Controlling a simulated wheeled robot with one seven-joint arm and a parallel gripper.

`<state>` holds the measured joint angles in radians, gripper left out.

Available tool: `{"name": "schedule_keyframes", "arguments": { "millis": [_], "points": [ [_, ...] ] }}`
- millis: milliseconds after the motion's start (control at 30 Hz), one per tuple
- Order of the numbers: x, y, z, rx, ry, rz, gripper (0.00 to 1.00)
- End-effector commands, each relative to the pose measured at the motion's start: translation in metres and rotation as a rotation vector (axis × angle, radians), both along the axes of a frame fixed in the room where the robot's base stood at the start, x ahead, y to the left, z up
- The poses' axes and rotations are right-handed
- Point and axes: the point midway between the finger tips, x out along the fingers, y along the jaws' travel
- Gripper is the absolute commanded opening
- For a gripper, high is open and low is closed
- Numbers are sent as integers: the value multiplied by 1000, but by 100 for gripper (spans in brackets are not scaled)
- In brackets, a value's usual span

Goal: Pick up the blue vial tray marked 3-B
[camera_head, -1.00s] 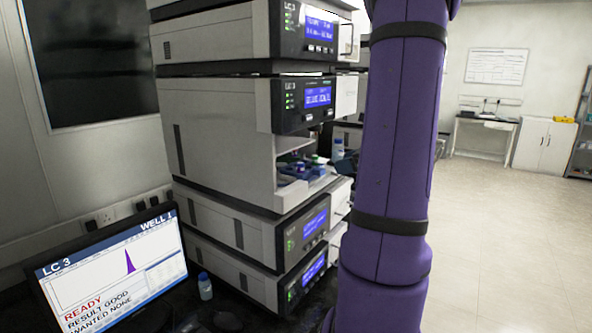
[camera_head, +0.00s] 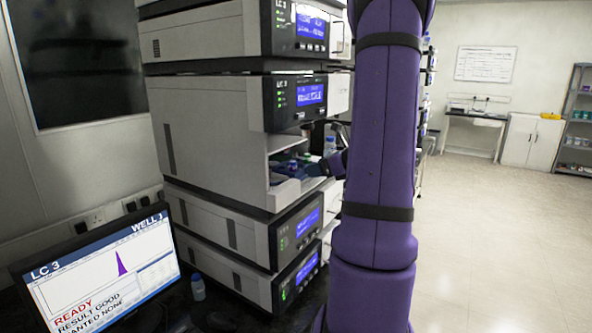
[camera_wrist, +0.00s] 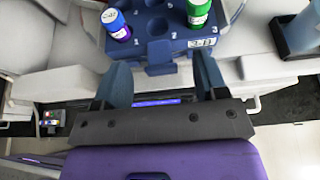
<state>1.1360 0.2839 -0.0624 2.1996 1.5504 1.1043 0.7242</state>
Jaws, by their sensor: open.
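The blue vial tray (camera_wrist: 150,51) is at the top of the wrist view, in front of my gripper. It has round wells and a small white label on its near edge; the characters are too small to read surely. A blue-capped vial (camera_wrist: 116,24) stands at its left and a green-capped vial (camera_wrist: 198,13) at its right. My gripper (camera_wrist: 161,76) is open and empty, its two fingers apart at the tray's near edge. I cannot tell whether they touch it. In the head view, the tray (camera_head: 287,168) sits inside the open bay of LC 3, small and partly hidden.
The LC 3 stack (camera_head: 213,140) has a pale side wall left of the bay. A monitor (camera_head: 95,270) reads LC 3, READY. A blue-capped bottle (camera_head: 198,290) stands beside it. Another bottle (camera_wrist: 298,30) is right of the tray. Open floor (camera_head: 500,240) lies right.

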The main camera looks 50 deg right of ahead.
Motion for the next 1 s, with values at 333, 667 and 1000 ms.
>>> {"name": "schedule_keyframes", "arguments": {
  "millis": [333, 667, 1000],
  "points": [
    [19, 2, -8, -1, 0, -1, 66],
    [19, 1, -8, -1, 0, 0, 11],
    [19, 1, -4, -3, 0, 1, 11]
  ]
}}
